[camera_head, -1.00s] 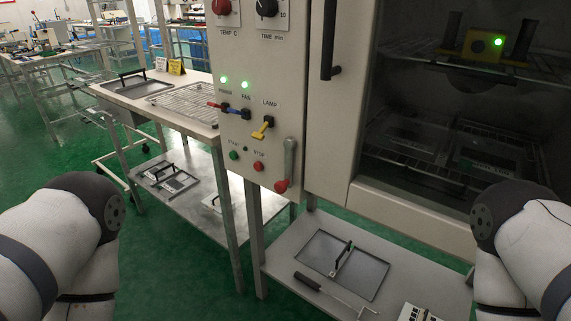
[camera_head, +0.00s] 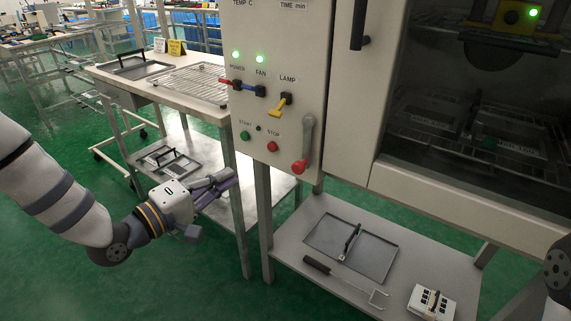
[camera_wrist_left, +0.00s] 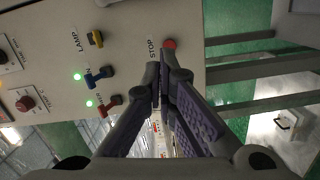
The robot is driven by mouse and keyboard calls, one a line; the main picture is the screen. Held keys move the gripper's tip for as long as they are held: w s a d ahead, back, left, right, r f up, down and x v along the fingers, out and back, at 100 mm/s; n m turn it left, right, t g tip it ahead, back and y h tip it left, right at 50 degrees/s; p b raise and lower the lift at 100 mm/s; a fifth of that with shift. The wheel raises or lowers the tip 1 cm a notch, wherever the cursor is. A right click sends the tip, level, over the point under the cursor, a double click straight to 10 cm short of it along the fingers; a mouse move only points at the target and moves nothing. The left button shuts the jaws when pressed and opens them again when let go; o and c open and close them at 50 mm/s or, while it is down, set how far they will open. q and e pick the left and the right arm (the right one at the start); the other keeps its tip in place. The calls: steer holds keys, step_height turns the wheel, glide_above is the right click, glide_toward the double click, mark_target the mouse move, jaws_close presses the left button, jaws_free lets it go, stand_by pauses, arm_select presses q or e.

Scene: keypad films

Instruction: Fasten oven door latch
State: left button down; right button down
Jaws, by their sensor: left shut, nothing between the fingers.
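The latch is a grey lever with a red knob (camera_head: 303,152) on the light panel, just left of the oven door (camera_head: 370,120). It hangs down, with the red knob at its bottom end. The oven door looks closed, with a black handle (camera_head: 358,25). My left gripper (camera_head: 230,178) is shut and empty, left of the latch and lower than it, apart from it. In the left wrist view its fingers (camera_wrist_left: 161,75) meet in front of the panel; I cannot make out the latch there. My right gripper is out of view.
The red STOP button (camera_head: 272,147), green START button (camera_head: 244,135) and yellow LAMP switch (camera_head: 279,106) are near the latch. A side table (camera_head: 115,85) with a wire rack (camera_head: 190,82) stands left, behind my gripper. A lower shelf (camera_head: 300,235) holds a tray (camera_head: 378,258).

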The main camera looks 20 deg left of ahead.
mark_target(303, 146)
arm_select(q)
steer(key=shift+r, duration=0.15)
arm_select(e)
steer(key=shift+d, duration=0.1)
arm_select(q)
steer(key=shift+w+d, duration=0.1)
